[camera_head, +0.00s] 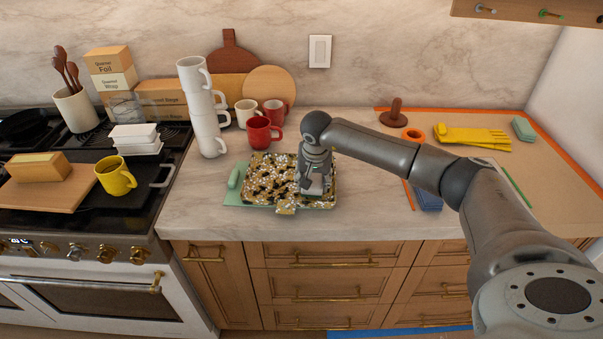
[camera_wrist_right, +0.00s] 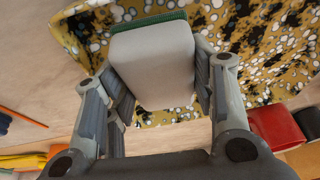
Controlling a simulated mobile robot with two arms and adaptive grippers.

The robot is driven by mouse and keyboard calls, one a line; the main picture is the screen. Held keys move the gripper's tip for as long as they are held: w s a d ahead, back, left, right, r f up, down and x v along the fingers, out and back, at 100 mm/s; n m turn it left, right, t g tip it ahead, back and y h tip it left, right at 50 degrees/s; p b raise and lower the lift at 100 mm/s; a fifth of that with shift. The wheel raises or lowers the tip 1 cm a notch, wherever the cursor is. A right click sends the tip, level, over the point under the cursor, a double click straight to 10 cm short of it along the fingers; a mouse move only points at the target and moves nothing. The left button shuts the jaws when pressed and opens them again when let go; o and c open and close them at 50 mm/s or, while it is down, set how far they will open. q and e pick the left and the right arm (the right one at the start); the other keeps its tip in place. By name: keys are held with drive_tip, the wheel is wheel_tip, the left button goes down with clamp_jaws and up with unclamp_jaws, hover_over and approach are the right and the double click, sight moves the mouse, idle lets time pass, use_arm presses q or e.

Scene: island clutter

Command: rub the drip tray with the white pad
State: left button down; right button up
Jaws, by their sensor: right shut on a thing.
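The white pad (camera_wrist_right: 152,60), a pale block with a green layer along its far edge, is between the fingers of my right gripper (camera_wrist_right: 160,78) in the right wrist view. My right gripper (camera_head: 314,182) is shut on it, above the right part of a flat piece patterned in mustard, black and white (camera_head: 268,178). I take this piece to be the drip tray; it also fills the upper right of the wrist view (camera_wrist_right: 255,50). Whether the pad touches it is hidden. My left gripper is out of view.
A green board (camera_head: 234,198) shows under the patterned piece's left side. A red mug (camera_head: 260,134) and a tall stack of white mugs (camera_head: 203,125) stand behind and left. Yellow gloves (camera_head: 470,136) and a blue item (camera_head: 428,198) lie right. The counter's front strip is clear.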

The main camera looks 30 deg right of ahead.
drive_tip(key=b, duration=0.4)
approach(271, 187)
drive_tip(key=x, duration=0.5)
drive_tip(key=shift+d+f, duration=0.15)
drive_tip(key=shift+d, duration=0.25)
drive_tip(key=shift+w+a, duration=0.35)
drive_tip(key=shift+a, duration=0.15)
drive_tip(key=shift+f+b, duration=0.35)
drive_tip(key=shift+b, duration=0.1)
drive_tip(key=shift+s+d, duration=0.15)
